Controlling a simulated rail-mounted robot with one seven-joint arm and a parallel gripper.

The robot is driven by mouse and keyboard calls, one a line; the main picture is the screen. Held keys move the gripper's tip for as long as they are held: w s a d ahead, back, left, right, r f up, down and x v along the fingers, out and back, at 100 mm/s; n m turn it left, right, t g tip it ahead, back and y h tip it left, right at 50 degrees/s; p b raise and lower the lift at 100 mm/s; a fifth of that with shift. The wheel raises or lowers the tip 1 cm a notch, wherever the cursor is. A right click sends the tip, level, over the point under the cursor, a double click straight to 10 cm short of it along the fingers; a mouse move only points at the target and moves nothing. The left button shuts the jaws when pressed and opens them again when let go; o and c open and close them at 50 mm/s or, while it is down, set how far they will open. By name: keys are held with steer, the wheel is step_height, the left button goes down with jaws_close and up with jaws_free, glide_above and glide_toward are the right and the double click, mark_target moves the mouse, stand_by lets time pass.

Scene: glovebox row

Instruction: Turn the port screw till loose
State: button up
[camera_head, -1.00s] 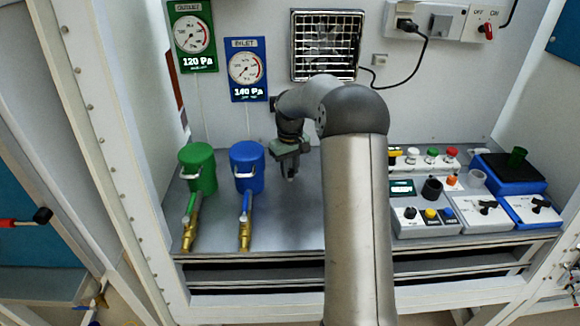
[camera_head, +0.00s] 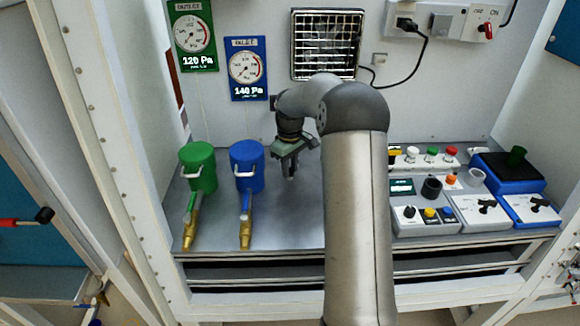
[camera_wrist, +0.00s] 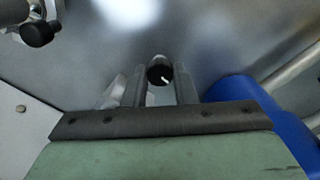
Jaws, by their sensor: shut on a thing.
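My gripper (camera_head: 290,170) is just right of the blue canister (camera_head: 246,165), low over the grey bench. In the wrist view, the two fingers of my gripper (camera_wrist: 161,88) are shut on a small round black knob with a white mark, the port screw (camera_wrist: 159,74). The screw lies between the fingertips and its face shows. What it is fixed to is not clear. I cannot make the screw out in the head view, where my gripper and arm cover that spot.
The blue canister (camera_wrist: 235,90) is close to the right of my gripper in the wrist view. Another black knob (camera_wrist: 38,33) shows at upper left. A green canister (camera_head: 198,167) stands further left. A control panel (camera_head: 425,205) stands right of my arm.

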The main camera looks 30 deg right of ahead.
steer(key=o, duration=1)
steer(key=shift+r, duration=0.15)
step_height(320, 180, up, 17)
steer(key=shift+r, duration=0.15)
stand_by(0.3)
